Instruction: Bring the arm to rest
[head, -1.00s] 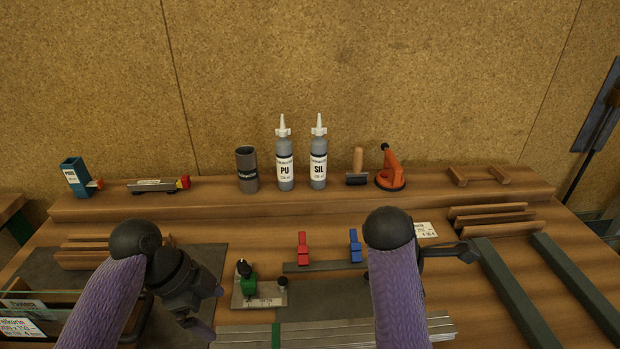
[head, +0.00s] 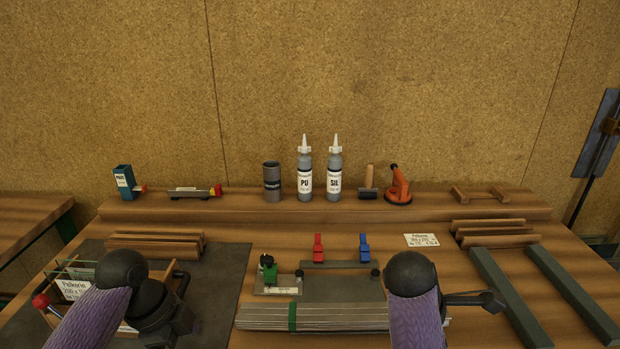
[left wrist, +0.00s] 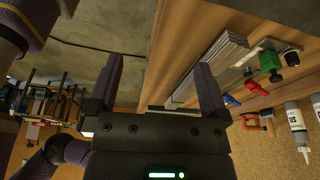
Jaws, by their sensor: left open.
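My left arm comes in at the lower left of the head view, with its dark wrist (head: 165,308) over the grey mat. In the left wrist view my left gripper (left wrist: 157,88) is open, its two fingers wide apart with nothing between them. The bench edge and floor lie beyond the fingers. My right arm stands at the lower right of centre in the head view. Its dark gripper (head: 478,298) points right above the bench, and its jaw state cannot be made out.
A bundle of grey strips (head: 340,317) lies at the bench front. A green-knobbed fixture (head: 268,272), red clamp (head: 318,247) and blue clamp (head: 364,247) sit behind it. PU (head: 304,172) and SIL (head: 334,172) bottles stand on the back shelf. Dark rails (head: 565,285) lie right.

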